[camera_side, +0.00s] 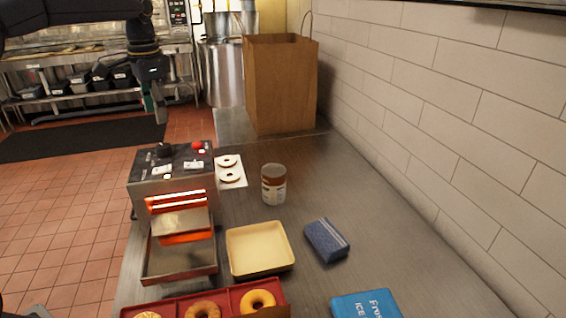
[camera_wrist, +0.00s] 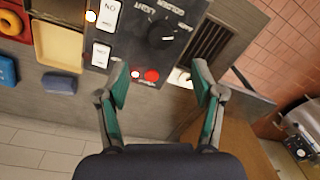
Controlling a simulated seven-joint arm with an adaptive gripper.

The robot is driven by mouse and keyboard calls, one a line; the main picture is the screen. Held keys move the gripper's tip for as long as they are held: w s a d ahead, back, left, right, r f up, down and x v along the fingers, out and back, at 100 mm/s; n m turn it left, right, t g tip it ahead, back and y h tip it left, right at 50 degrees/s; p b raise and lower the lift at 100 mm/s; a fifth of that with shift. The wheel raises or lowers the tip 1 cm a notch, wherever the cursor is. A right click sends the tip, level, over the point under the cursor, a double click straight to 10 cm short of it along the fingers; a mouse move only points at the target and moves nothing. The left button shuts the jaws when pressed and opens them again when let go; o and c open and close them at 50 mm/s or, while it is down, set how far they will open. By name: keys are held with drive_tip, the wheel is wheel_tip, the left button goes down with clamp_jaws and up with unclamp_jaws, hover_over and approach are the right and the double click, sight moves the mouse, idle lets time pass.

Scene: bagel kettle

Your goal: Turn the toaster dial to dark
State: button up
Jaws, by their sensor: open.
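The toaster (camera_side: 172,190) stands on the steel counter at left, its heating slots glowing orange. Its dark top panel carries a black round dial (camera_side: 163,150), which also shows in the wrist view (camera_wrist: 162,35) with lettering around it. I cannot tell reliably which setting the dial points to. A red button (camera_side: 198,145) is beside the dial and in the wrist view (camera_wrist: 151,76) lies between my fingertips in the picture. My gripper (camera_side: 158,104) is above the toaster's back edge, apart from the dial. Its green-padded fingers (camera_wrist: 160,79) are open and empty.
White labelled switches (camera_wrist: 105,30) sit beside the dial. On the counter are a brown paper bag (camera_side: 281,85), a can (camera_side: 273,185), a cream tray (camera_side: 259,249), a blue sponge (camera_side: 326,240) and a red tray (camera_side: 168,306) with bagels. A tiled wall (camera_side: 460,120) bounds the right.

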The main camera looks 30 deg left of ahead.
sight(163, 146)
drive_tip(key=f, duration=0.9)
drive_tip(key=shift+w+a+f, duration=0.1)
drive_tip(key=shift+a+f, duration=0.15)
drive_tip(key=shift+a, duration=0.05)
